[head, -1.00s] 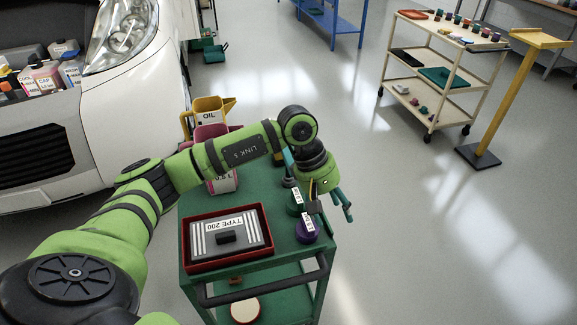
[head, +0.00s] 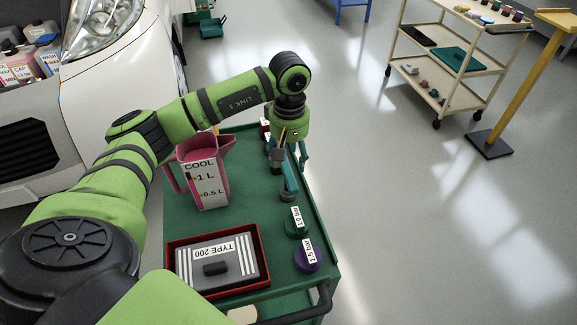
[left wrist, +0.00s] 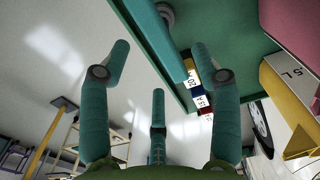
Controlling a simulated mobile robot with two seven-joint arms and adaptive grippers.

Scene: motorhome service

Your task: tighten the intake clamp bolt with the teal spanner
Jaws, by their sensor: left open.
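A teal bar (head: 289,181), which looks like the teal spanner, stands at the right side of the green trolley top, its lower end at a grey round piece. My left gripper (head: 290,160) is open just above and behind it, over the trolley's right edge. In the left wrist view the teal bar (left wrist: 160,38) runs between the spread teal fingers; I cannot tell whether they touch it. My right gripper is not in view. I cannot make out the intake clamp bolt.
The trolley (head: 240,215) carries a pink COOL jug (head: 205,170), a red tray (head: 262,272) with a TYPE 200 box, a green cap (head: 296,224) and a purple cap (head: 307,257). A white vehicle (head: 120,80) stands left.

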